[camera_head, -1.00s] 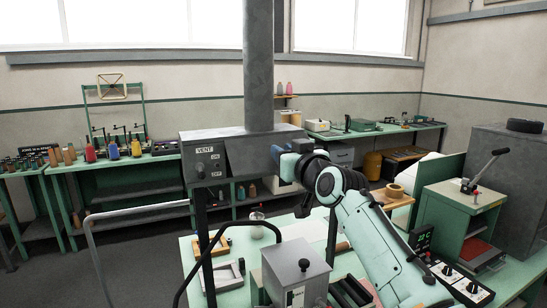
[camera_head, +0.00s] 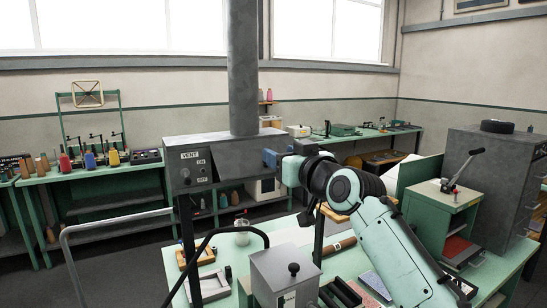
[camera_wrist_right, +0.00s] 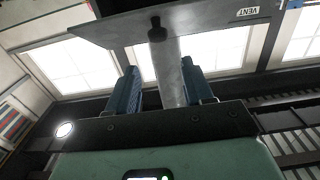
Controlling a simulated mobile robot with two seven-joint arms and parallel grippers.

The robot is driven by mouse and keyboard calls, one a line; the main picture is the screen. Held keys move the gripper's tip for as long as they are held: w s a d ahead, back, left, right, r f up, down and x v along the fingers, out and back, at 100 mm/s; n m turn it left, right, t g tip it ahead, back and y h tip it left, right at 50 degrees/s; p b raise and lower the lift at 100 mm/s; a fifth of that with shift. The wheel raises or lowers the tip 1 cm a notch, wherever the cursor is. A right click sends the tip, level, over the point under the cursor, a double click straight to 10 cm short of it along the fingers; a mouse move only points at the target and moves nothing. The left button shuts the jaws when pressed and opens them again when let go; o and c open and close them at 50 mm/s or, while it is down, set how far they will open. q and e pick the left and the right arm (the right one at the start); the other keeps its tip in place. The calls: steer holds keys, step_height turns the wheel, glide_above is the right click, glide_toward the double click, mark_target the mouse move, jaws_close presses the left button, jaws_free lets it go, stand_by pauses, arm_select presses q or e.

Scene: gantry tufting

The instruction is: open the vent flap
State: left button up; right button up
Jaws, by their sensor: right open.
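The grey vent box (camera_head: 225,160) hangs under a vertical duct (camera_head: 243,70), with a VENT label and a switch knob (camera_head: 201,169) on its front. In the right wrist view a dark panel (camera_wrist_right: 195,22) with the VENT label spans the top, and a short black knob (camera_wrist_right: 157,30) sticks down from it. My right gripper (camera_head: 270,157) is at the box's right side; its blue fingers are open (camera_wrist_right: 160,88) and apart, with the knob beyond their tips, seen between them. Nothing is held. I cannot tell whether the flap is open. My left gripper is out of view.
A curved grey rail (camera_head: 110,225) stands at left. A green lever machine (camera_head: 440,215) stands at right. Benches line the back wall.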

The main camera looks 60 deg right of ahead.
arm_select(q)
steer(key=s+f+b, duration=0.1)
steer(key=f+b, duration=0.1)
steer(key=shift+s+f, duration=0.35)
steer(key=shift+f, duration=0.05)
arm_select(e)
steer(key=v, duration=0.9)
steer(key=shift+s, duration=0.2)
step_height(320, 180, down, 8)
steer(key=w+t+h+b, duration=0.2)
steer(key=t, duration=0.2)
arm_select(q)
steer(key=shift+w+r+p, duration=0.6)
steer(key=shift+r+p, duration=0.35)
steer(key=shift+p, duration=0.35)
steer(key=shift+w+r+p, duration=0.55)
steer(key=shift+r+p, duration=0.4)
steer(key=shift+p, duration=0.35)
arm_select(e)
steer(key=x, duration=1.3)
steer(key=shift+d+f, duration=0.2)
steer(key=shift+d, duration=0.05)
steer(key=shift+s, duration=0.15)
